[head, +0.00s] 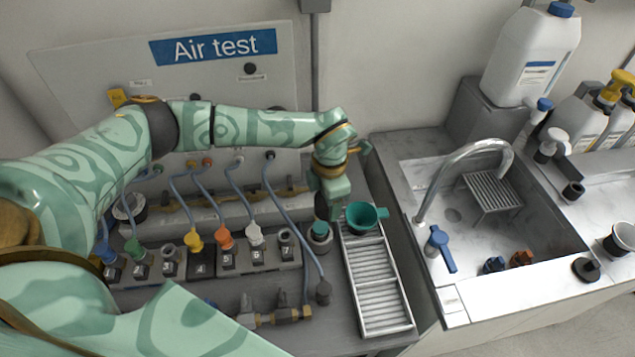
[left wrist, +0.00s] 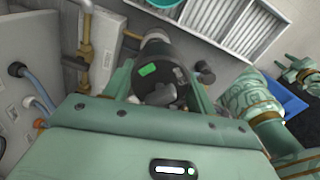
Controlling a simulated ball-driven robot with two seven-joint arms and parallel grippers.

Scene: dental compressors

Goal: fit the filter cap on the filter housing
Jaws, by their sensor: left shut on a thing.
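My left gripper (head: 325,196) reaches over from the left and points down near the tray's back left corner. It is shut on a dark round piece, which I take to be the filter cap (left wrist: 160,92); it has a grey knob and a green label nearby. In the head view the gripper mostly hides it. A dark cylinder with a teal top, which looks like the filter housing (head: 320,236), stands just below the gripper. I cannot tell whether cap and housing touch.
A teal cup (head: 367,216) sits at the back of a slatted metal tray (head: 379,325), close right of the gripper. Numbered ports with coloured plugs (head: 226,238) and hoses line the bench on the left. A sink (head: 545,248) with a tap is on the right.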

